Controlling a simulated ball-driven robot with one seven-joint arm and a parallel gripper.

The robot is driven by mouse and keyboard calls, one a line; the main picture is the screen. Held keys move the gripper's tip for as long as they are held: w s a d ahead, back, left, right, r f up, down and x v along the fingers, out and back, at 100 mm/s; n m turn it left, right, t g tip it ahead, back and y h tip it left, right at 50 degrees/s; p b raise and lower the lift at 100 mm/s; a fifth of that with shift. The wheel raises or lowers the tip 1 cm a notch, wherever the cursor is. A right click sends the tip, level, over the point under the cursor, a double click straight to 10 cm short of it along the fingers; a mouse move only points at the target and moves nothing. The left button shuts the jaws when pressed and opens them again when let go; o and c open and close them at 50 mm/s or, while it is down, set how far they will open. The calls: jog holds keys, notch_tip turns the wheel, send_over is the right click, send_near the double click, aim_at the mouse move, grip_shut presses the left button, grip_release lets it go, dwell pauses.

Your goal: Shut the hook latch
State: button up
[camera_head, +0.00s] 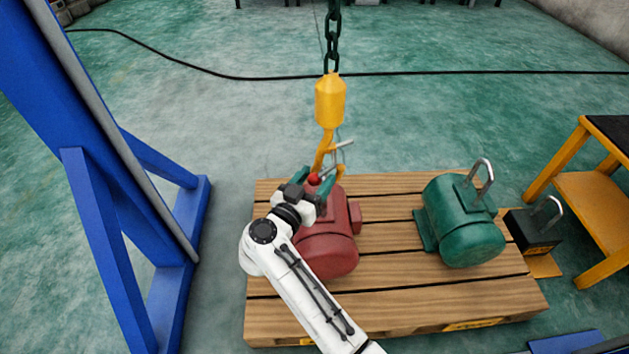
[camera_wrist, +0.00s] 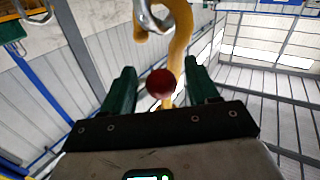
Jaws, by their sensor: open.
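The yellow hook (camera_head: 323,150) hangs from a yellow block (camera_head: 330,100) on a dark chain, just above a red motor (camera_head: 330,245). Grey metal pieces show at the hook's mouth, and I cannot clearly tell the latch from the lifting eye. A red ball knob (camera_head: 313,179) sits beside the hook. My gripper (camera_head: 314,181) is open at the knob. In the wrist view, the red knob (camera_wrist: 160,83) appears between the two green fingers, with gaps on both sides. The yellow hook (camera_wrist: 179,45) rises behind it, with a curved grey metal piece (camera_wrist: 153,16) at the top.
The red motor stands on a wooden pallet (camera_head: 400,300). A green motor (camera_head: 462,222) with a metal eye stands to its right, with a black block (camera_head: 533,232) beyond. A blue frame (camera_head: 110,200) stands left and a yellow table (camera_head: 595,190) right. A black cable crosses the floor behind.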

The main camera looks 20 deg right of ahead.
grip_shut()
dwell(0.5)
